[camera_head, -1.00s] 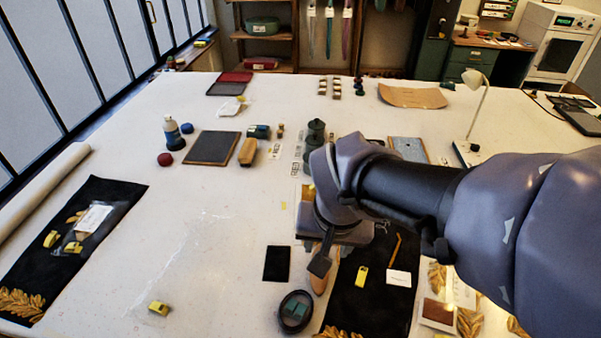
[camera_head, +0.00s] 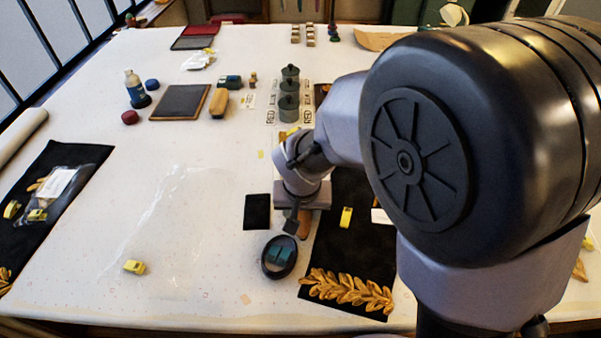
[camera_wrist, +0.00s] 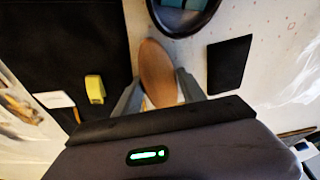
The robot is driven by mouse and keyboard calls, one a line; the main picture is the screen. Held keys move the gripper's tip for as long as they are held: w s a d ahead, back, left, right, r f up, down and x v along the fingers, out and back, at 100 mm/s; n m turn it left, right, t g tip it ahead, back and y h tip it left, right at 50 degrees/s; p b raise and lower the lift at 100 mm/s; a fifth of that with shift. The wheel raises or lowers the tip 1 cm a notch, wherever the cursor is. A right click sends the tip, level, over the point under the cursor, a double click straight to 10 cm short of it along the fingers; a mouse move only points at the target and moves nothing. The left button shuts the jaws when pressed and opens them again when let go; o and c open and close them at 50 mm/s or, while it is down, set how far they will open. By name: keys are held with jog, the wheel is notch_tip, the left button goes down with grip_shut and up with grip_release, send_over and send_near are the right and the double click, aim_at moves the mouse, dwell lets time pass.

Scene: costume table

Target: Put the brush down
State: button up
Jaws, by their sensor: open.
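The brush, a long oval brown wooden piece, shows in the wrist view (camera_wrist: 158,72) between the two fingers of my gripper (camera_wrist: 157,80). The fingers stand apart on either side of it, with a gap visible at least near the tips. In the head view the brush (camera_head: 304,225) shows partly beside my gripper (camera_head: 293,218), by the left edge of a black cloth (camera_head: 330,255). My gripper is low over the table and open. My gripper hides the brush's rear end, and I cannot tell whether its underside touches the table.
A dark round dish (camera_head: 266,262) with teal pieces lies just in front of the brush. A black square (camera_head: 257,212) lies to the left, and a yellow clip (camera_head: 346,217) lies on the cloth to the right. The white table (camera_head: 190,225) is mostly clear farther left.

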jog(key=shift+w+f, duration=0.1)
jog(key=shift+f, duration=0.2)
jog(key=shift+r, duration=0.1)
grip_shut()
